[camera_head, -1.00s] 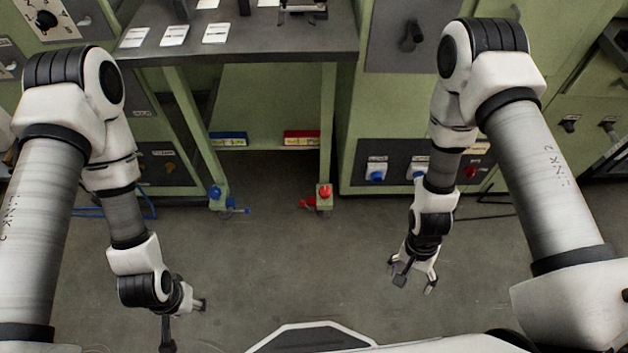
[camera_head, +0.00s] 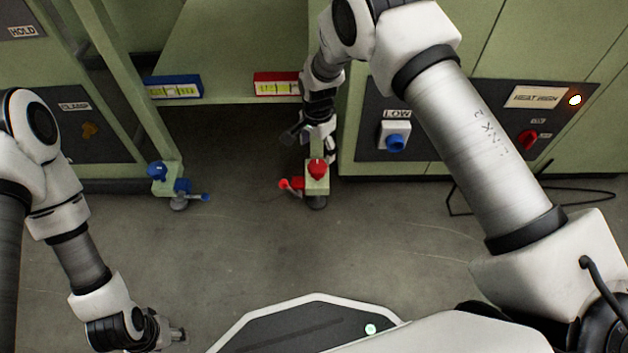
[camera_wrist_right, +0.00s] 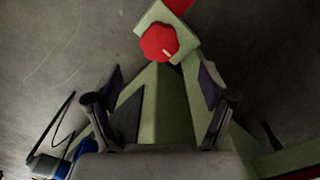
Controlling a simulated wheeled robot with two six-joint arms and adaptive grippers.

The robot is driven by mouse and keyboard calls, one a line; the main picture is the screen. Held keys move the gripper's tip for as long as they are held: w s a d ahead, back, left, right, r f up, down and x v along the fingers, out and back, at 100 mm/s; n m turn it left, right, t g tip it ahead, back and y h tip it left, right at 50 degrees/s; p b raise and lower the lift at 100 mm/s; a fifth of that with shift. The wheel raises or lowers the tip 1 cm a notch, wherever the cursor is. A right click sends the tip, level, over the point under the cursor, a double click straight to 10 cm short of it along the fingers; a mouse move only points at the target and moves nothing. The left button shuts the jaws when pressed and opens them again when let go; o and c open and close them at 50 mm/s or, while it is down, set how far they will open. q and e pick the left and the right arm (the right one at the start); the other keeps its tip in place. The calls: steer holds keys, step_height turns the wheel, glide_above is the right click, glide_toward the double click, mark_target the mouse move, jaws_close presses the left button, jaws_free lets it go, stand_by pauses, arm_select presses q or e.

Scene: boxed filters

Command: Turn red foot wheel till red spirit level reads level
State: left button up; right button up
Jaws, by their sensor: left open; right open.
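The red foot wheel (camera_head: 317,168) sits on top of a green foot block at the base of the bench leg. It also shows in the right wrist view (camera_wrist_right: 158,42), just beyond the fingertips and roughly centred between them. My right gripper (camera_wrist_right: 161,74) is open and empty, with its fingers pointing toward the wheel and apart from it. In the head view it is close above the wheel, against the leg. The red spirit level (camera_head: 277,86) is on the lower shelf edge, its right end behind my right arm; its bubble is too small to read. My left gripper (camera_head: 178,335) is open and empty at the lower left.
A blue spirit level (camera_head: 174,87) and a blue foot wheel (camera_head: 157,171) are at the left leg. A red lever (camera_head: 287,184) sticks out left of the red foot. Cabinets with knobs (camera_head: 396,142) stand close on the right. The floor in front is clear.

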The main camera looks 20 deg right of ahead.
mark_target(317, 165)
step_height(317, 165, down, 8)
steer(key=b, duration=0.4)
steer(key=shift+r, duration=0.1)
steer(key=c, duration=1.2)
